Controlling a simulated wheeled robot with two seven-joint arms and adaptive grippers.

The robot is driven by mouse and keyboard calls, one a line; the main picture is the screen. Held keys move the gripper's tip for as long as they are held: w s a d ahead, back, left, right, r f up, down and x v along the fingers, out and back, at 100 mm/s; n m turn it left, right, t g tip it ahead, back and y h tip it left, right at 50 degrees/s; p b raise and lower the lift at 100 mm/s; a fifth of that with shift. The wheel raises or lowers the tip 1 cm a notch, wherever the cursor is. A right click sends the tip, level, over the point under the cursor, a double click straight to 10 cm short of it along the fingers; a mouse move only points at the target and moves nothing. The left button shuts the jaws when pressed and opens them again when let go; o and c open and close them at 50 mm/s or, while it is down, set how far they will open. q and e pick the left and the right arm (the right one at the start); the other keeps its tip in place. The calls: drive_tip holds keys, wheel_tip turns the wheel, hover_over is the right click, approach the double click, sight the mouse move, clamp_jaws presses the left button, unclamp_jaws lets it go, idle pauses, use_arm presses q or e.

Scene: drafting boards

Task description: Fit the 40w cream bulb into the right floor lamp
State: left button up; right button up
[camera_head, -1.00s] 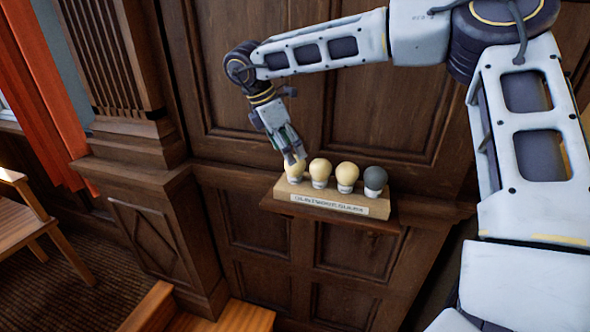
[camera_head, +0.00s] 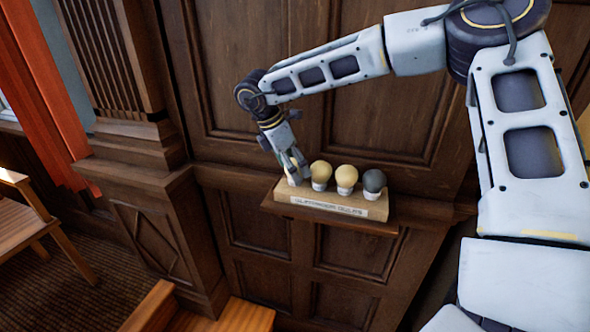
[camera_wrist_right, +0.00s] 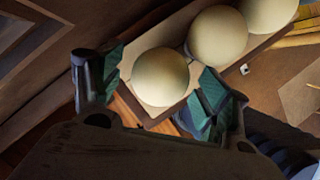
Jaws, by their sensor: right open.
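A row of bulbs stands in a wooden rack (camera_head: 330,208) on a wall ledge: cream bulbs on the left and a dark grey bulb (camera_head: 374,181) at the right end. The leftmost cream bulb (camera_wrist_right: 160,77) is mostly hidden behind my right gripper (camera_head: 293,173) in the head view. In the right wrist view my right gripper is open, with green-padded fingers on either side of that bulb. I cannot tell whether they touch it. I cannot read a wattage on any bulb. My left gripper and the floor lamp are not in view.
Two more cream bulbs, the nearer (camera_head: 321,172) and the farther (camera_head: 346,177), stand close to the right of my gripper. Dark panelled wall (camera_head: 400,90) lies right behind the rack. A wooden chair (camera_head: 30,215) stands at the left. Open air lies in front of the ledge.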

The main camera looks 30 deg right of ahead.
drive_tip(key=shift+d+f, duration=0.15)
drive_tip(key=shift+f, duration=0.25)
drive_tip(key=c, duration=0.9)
